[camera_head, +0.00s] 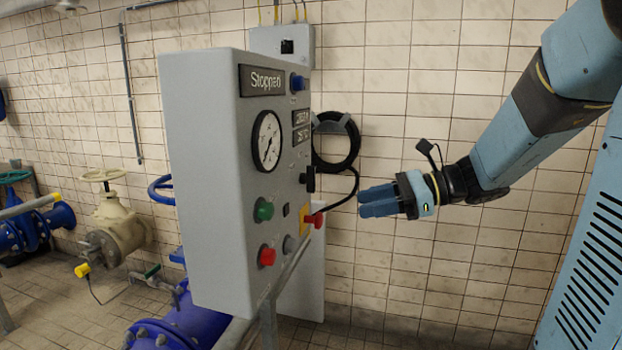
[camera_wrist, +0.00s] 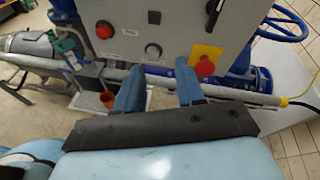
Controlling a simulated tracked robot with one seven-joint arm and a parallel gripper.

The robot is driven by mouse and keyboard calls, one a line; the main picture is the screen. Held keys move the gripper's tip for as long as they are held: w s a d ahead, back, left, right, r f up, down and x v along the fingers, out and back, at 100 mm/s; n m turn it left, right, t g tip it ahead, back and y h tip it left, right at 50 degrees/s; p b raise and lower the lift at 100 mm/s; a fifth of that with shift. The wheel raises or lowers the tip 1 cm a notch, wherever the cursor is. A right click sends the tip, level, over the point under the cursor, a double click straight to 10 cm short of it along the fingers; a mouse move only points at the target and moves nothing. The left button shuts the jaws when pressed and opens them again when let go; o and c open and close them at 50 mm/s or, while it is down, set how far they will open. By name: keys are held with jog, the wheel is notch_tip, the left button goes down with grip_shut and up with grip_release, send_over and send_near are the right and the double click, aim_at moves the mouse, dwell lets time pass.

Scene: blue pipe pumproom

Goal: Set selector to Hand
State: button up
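A grey control panel (camera_head: 205,180) shows "Stopped" on its display. A black knob (camera_head: 307,180), which looks like the selector, sits on the right of its face above the red emergency stop (camera_head: 316,219) on a yellow plate. In the wrist view that knob (camera_wrist: 214,6) is at the top edge, partly cut off, and its setting cannot be read. The emergency stop (camera_wrist: 205,66) is below it. My gripper (camera_head: 377,201) is in front of the panel, to the right of it in the head view and apart from it. In the wrist view its two fingers (camera_wrist: 160,88) are spread and empty.
The panel also bears a gauge (camera_head: 267,141), a green button (camera_head: 264,211), a red button (camera_head: 267,256) and a grey knob (camera_head: 289,244). A rail (camera_head: 290,265) runs below the face. Blue pipes (camera_head: 175,325) lie beneath. A tiled wall is behind.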

jog(key=w+d+r+m+t+y, duration=0.2)
jog(key=w+d+m+t+y, duration=0.15)
jog(key=w, duration=0.25)
send_near(308, 179)
jog(key=w+x, duration=0.1)
jog(key=x, duration=0.7)
jog(key=shift+d+r+m+h, duration=0.2)
jog(key=shift+r+m+h, duration=0.05)
jog(key=shift+m+h, duration=0.2)
jog(key=shift+c, duration=0.4)
